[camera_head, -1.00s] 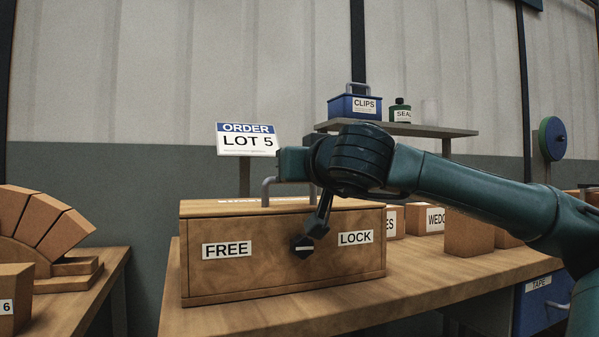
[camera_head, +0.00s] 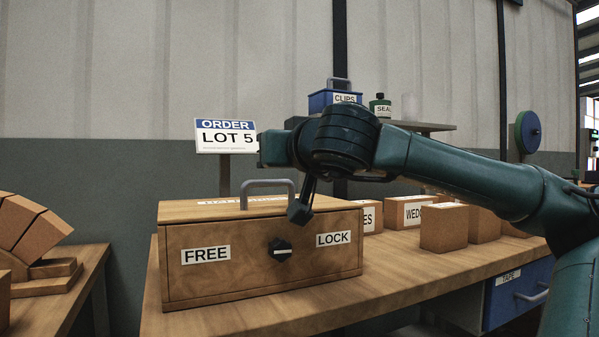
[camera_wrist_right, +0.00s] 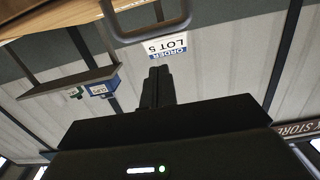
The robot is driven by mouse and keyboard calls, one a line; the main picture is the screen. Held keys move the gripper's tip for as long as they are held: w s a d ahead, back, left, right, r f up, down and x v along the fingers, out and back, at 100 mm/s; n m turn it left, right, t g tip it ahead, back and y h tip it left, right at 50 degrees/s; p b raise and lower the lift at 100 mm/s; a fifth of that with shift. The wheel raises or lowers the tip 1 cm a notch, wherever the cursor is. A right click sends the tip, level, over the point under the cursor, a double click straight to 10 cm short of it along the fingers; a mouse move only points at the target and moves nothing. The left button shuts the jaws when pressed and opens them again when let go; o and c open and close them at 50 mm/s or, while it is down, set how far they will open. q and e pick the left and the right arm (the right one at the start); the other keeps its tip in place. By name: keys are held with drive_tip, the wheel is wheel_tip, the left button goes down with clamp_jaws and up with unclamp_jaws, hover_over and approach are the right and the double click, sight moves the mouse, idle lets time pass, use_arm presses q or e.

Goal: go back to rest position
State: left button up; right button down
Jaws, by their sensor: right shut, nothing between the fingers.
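My right gripper (camera_head: 300,212) is shut and empty. It hangs just in front of the upper front edge of a wooden box, above and right of the box's knob, apart from the knob. The wooden box (camera_head: 215,279) stands on the bench with a grey handle on its lid. Its dark knob (camera_head: 280,251) sits between the FREE label (camera_head: 206,255) and the LOCK label (camera_head: 334,239), with its white mark about level. The right wrist view shows the shut fingers (camera_wrist_right: 158,75) close to the grey handle (camera_wrist_right: 150,30). My left gripper is not in view.
The wooden bench (camera_head: 400,268) bears several brown blocks and cartons (camera_head: 444,229) on the right. An order sign (camera_head: 226,136) stands behind the box. A shelf (camera_head: 420,127) holds a blue clips bin (camera_head: 333,98). Another table (camera_head: 75,275) with an arch of blocks is at left.

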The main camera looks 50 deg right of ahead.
drive_tip(key=s+a+f, duration=0.3)
drive_tip(key=s+f, duration=0.2)
drive_tip(key=s, duration=0.2)
drive_tip(key=shift+a+b, duration=0.4)
drive_tip(key=shift+b, duration=0.05)
